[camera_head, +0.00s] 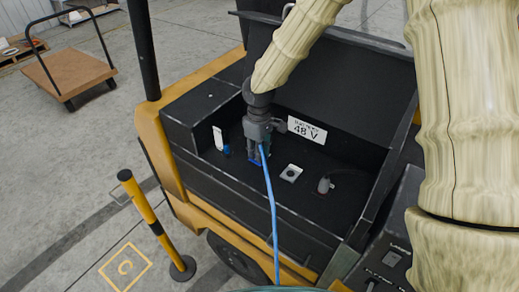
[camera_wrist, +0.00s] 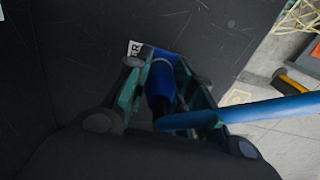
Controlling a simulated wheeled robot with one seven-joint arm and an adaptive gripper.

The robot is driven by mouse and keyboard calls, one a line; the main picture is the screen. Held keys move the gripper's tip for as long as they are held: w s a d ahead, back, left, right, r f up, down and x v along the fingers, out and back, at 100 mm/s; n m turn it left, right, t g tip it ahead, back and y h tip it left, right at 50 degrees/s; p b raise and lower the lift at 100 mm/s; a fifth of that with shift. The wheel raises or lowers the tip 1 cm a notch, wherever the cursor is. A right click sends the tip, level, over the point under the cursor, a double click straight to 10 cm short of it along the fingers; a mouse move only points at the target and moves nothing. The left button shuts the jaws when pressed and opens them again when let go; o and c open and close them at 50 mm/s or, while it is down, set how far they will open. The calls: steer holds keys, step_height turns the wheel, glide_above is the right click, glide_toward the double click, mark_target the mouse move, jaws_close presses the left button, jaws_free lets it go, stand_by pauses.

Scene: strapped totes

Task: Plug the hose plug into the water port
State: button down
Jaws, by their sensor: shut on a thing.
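My gripper (camera_head: 256,155) points down into the black battery compartment of the yellow vehicle. In the wrist view its green fingers (camera_wrist: 163,88) are closed around the blue hose plug (camera_wrist: 160,78). The blue hose (camera_head: 271,205) leaves the gripper and hangs down over the compartment's front edge; it crosses to the right in the wrist view (camera_wrist: 255,110). A small blue fitting (camera_head: 226,150), possibly the water port, stands left of my gripper, below a white tag (camera_head: 218,138). In the wrist view a partly hidden label ending in "ER" (camera_wrist: 134,48) is beside the plug's far end. Whether the plug touches a port is hidden.
A "48 V" label (camera_head: 307,130) is on the back wall. A square light-grey fitting (camera_head: 291,173) and a dark grey connector (camera_head: 325,185) lie right of my gripper. The raised black lid (camera_head: 360,75) stands behind. A yellow-black post (camera_head: 150,215) stands outside at front left.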

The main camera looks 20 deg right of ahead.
steer(key=shift+f, duration=0.15)
steer(key=c, duration=1.1)
jaws_free()
steer(key=shift+c, duration=0.2)
step_height(320, 180, up, 12)
